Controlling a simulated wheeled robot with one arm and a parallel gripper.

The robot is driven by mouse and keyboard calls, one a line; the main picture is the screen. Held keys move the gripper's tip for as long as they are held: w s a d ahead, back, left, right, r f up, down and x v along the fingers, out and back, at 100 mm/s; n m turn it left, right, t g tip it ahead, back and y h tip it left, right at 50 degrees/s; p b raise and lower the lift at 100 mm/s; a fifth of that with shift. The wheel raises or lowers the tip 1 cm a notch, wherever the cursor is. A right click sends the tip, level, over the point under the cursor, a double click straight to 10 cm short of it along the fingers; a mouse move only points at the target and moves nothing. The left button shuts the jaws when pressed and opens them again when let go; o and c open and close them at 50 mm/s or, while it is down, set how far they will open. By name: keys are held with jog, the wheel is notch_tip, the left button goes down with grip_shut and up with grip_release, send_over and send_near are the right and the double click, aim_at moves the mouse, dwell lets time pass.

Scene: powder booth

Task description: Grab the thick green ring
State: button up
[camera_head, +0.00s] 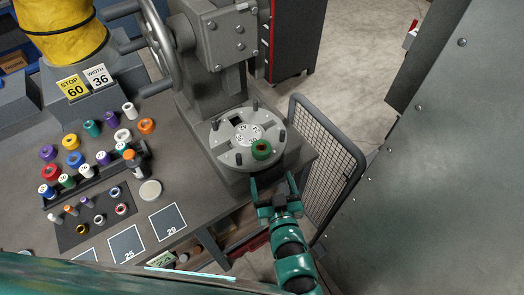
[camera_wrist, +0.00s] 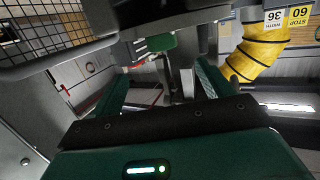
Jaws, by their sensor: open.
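The thick green ring (camera_head: 261,150) lies on the round grey plate (camera_head: 226,152) of the machine, near the plate's front right edge. It has a dark, reddish-brown centre. My gripper (camera_head: 273,186) is open and empty, in front of the ring and apart from it. In the wrist view, which is upside down, the green ring (camera_wrist: 160,43) shows beyond the gap between the two green fingers (camera_wrist: 163,75). The near finger bodies and dark palm fill the lower part of that view.
Several dark pegs stand on the plate around the ring. A mesh guard (camera_head: 325,150) stands right of my gripper. Several coloured rings and spools, a dark rack (camera_head: 88,182) and numbered squares are on the bench at left. A large handwheel (camera_head: 162,45) is behind.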

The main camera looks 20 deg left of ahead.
jog(key=b, duration=0.6)
send_near(260, 142)
jog(key=x, duration=0.4)
jog(key=shift+d+f, duration=0.2)
jog(key=shift+f, duration=0.1)
jog(key=shift+w+a+f+p, duration=0.15)
jog(key=shift+w+a+p, duration=0.15)
jog(key=shift+w+p, duration=0.1)
jog(key=p+x, duration=0.2)
jog(key=x, duration=0.1)
jog(key=p+x, duration=0.1)
jog(key=shift+w+a+r, duration=0.15)
jog(key=shift+a+r, duration=0.05)
jog(key=shift+r, duration=0.15)
jog(key=shift+w+a+f, duration=0.2)
jog(key=shift+w, duration=0.1)
jog(key=c, duration=1.2)
jog(key=shift+r, duration=0.2)
jog(key=shift+c, duration=0.2)
